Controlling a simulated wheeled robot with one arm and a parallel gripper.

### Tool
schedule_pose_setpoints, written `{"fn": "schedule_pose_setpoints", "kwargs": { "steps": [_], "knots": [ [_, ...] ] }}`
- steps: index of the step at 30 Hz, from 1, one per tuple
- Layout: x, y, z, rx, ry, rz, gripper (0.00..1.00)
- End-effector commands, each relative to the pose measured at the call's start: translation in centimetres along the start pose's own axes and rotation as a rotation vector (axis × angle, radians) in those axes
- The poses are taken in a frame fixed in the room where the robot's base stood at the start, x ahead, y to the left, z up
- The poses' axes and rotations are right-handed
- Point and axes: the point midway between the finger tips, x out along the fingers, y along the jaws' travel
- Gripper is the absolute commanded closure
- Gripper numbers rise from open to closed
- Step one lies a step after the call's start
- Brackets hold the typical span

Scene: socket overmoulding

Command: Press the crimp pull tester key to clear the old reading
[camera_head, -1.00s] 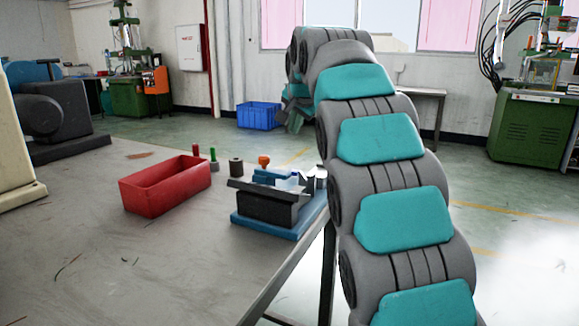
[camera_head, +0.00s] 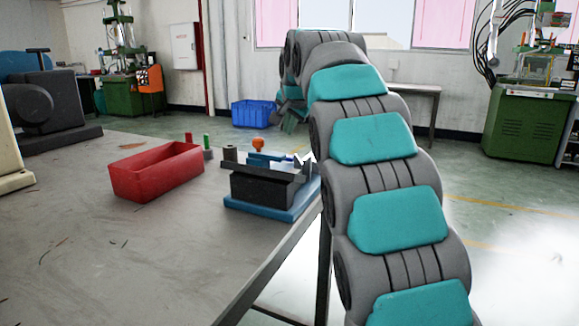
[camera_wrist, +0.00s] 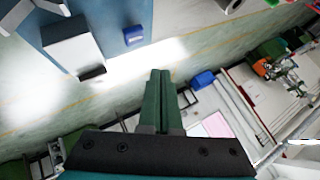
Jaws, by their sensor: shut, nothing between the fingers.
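A black device on a blue base (camera_head: 290,208) stands at the table's right edge in the head view, with a blue part and an orange knob (camera_head: 258,144) at its far side. I cannot tell for sure whether it is the crimp pull tester, and no key can be made out. My gripper (camera_head: 289,122) hangs at the end of my arm, beyond the device and apart from it, partly hidden by the arm. In the wrist view my gripper's green fingers (camera_wrist: 157,78) are together with nothing between them.
A red bin (camera_head: 157,180) stands left of the device, with a dark cylinder (camera_head: 230,153) and a green peg (camera_head: 207,141) nearby. A blue crate (camera_head: 252,113) lies on the floor behind. The table's near part is clear. Green machines (camera_head: 527,125) stand at the back right.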

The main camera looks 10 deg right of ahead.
Motion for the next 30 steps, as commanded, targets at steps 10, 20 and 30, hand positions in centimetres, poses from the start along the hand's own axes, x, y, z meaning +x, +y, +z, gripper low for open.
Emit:
{"fn": "schedule_pose_setpoints", "kwargs": {
  "steps": [10, 20, 30],
  "knots": [
    [2.7, 2.0, 2.0, 0.0, 0.001, 0.0, 1.0],
    [2.8, 2.0, 2.0, 0.0, 0.001, 0.0, 1.0],
    [2.8, 2.1, 2.0, 0.0, 0.001, 0.0, 1.0]
  ]
}}
